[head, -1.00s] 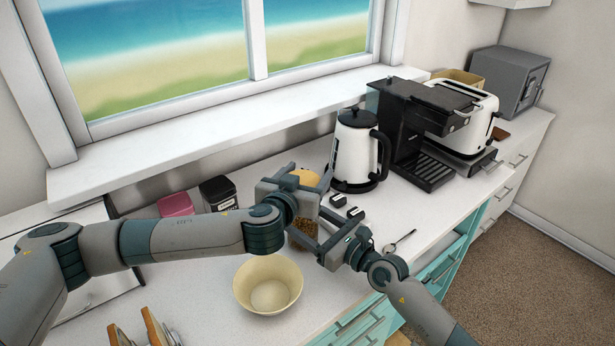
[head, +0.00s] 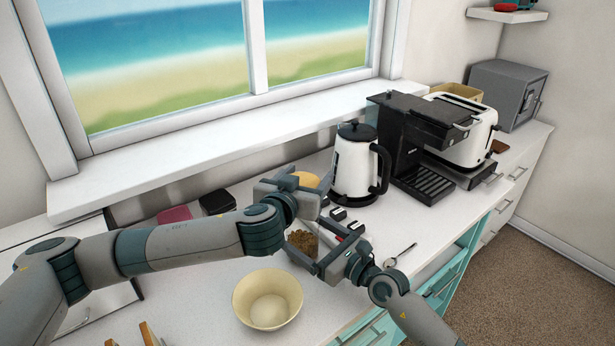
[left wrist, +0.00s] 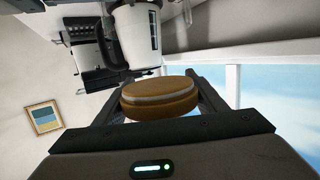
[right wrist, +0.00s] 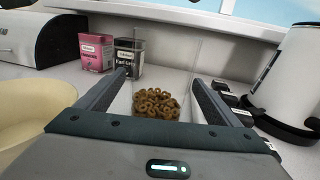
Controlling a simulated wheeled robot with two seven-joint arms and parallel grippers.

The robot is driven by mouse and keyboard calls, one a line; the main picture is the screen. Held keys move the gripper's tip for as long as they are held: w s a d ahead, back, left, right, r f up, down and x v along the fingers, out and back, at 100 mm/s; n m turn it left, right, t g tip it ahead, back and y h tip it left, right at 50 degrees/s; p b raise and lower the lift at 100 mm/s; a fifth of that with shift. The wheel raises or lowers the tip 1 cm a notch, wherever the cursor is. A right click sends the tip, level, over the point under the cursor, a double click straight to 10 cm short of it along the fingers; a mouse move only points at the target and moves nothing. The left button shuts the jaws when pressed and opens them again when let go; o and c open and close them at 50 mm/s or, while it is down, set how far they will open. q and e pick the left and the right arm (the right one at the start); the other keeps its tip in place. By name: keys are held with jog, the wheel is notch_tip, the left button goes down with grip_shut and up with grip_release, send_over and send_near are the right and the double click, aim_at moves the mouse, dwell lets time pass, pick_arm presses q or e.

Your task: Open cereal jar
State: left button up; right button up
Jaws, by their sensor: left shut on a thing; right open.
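The cereal jar (head: 303,242) is clear, with brown rings inside, and stands upright on the counter behind the bowl. The rings also show in the right wrist view (right wrist: 157,103). Its round tan lid (head: 306,179) has a pale band around its edge, clear in the left wrist view (left wrist: 160,97). My left gripper (head: 308,185) is shut on the lid above the jar. It hides the jar's rim in the head view, so I cannot see the gap there. My right gripper (right wrist: 157,84) is open, with one finger on each side of the jar.
A cream bowl (head: 267,299) stands in front of the jar. A white kettle (head: 352,165), black coffee machine (head: 400,140) and toaster (head: 465,135) stand to the right. A spoon (head: 402,254) lies near the right arm.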

jog(key=shift+s, duration=0.1)
pick_arm(q)
notch_tip(320, 180, down, 2)
jog(key=shift+b, duration=1.05)
pick_arm(e)
jog(key=v, duration=1)
jog(key=shift+d, duration=0.2)
pick_arm(q)
jog(key=shift+f, duration=0.15)
pick_arm(e)
jog(key=shift+v, duration=0.8)
jog(key=shift+r, duration=0.2)
